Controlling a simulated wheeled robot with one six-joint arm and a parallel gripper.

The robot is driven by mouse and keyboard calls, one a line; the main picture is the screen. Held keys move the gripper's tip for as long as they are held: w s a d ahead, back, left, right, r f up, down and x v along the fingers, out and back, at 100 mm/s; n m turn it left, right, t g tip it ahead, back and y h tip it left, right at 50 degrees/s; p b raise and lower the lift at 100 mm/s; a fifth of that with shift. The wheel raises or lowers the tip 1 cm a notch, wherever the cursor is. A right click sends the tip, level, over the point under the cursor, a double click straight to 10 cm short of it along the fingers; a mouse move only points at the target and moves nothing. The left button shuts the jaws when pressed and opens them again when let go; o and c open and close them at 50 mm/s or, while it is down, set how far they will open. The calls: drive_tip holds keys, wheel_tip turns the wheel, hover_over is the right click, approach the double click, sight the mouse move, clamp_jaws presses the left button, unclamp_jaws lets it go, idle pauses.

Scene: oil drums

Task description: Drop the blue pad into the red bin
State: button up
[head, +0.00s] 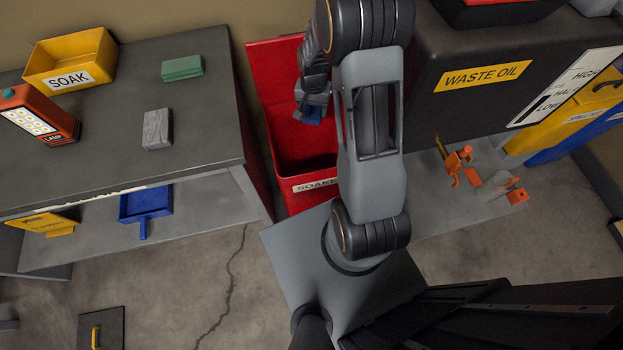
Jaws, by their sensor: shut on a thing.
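The red bin (296,155) stands on the floor between the grey bench and the dark waste oil tank, with its lid raised at the back and a white label on its front. My gripper (312,108) is over the bin's opening, shut on the blue pad (312,116). My arm covers the bin's right side. I cannot tell exactly how high the pad is above the bin's rim.
The grey bench (215,120) at left holds a yellow SOAK box (72,60), a green pad (182,67), a grey block (157,129) and an orange lamp (38,117). A blue dustpan (146,204) lies on its lower shelf. The waste oil tank (450,110) stands at right.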

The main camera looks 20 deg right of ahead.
drive_tip(key=shift+d+f+m+b, duration=0.4)
drive_tip(key=shift+d+f+b, duration=0.15)
drive_tip(key=shift+f, duration=0.15)
wheel_tip(320, 180, down, 5)
drive_tip(key=b, duration=0.4)
drive_tip(key=shift+f, duration=0.2)
drive_tip(key=o, duration=1)
drive_tip(key=shift+c, duration=0.2)
drive_tip(key=shift+r, duration=0.15)
wheel_tip(320, 180, up, 14)
drive_tip(key=shift+f+p, duration=0.2)
drive_tip(key=shift+p, duration=0.8)
